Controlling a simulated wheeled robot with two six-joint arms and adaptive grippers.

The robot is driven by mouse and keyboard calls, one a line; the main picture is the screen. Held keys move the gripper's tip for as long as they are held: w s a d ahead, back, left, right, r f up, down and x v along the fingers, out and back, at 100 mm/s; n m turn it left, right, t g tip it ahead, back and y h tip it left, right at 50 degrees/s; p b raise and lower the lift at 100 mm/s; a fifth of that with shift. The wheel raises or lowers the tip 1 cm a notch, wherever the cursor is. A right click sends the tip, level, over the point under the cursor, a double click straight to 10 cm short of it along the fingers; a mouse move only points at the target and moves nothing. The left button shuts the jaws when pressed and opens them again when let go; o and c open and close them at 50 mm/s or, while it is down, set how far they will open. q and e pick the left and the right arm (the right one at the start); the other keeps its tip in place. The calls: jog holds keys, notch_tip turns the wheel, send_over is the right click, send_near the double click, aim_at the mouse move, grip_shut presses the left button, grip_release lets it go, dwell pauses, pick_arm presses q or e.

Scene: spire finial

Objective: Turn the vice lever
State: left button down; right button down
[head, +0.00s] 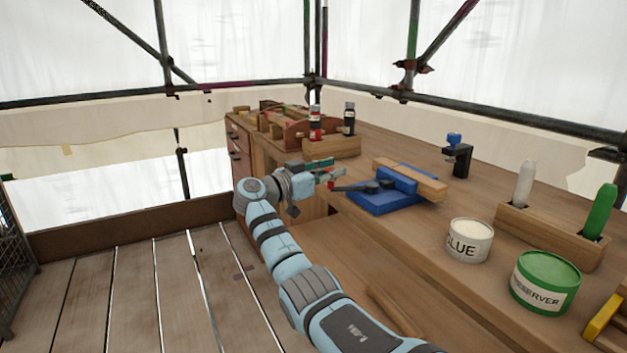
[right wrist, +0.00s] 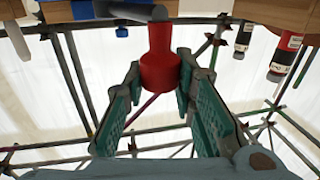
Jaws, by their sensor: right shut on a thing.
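The blue vice (head: 372,204) sits at the bench's front edge with a wooden block (head: 425,185) in its jaws. Its dark lever (head: 355,188) points left toward my right gripper (head: 326,178). The lever ends in a red handle, which shows in the right wrist view (right wrist: 158,62) below the grey lever bar (right wrist: 130,11). My right gripper is shut on this red handle, with the green-padded fingers (right wrist: 160,80) on either side of it. In the head view the fingers hide most of the handle. My left gripper is not in view.
A rack (head: 333,149) with two bottles stands behind the gripper. A small clamp (head: 457,158) is at the bench's back edge.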

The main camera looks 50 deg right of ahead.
dwell(0.3)
jog(key=c, duration=1.3)
grip_release()
jog(key=shift+d, duration=0.1)
jog(key=v, duration=1.2)
jog(key=shift+w, duration=0.1)
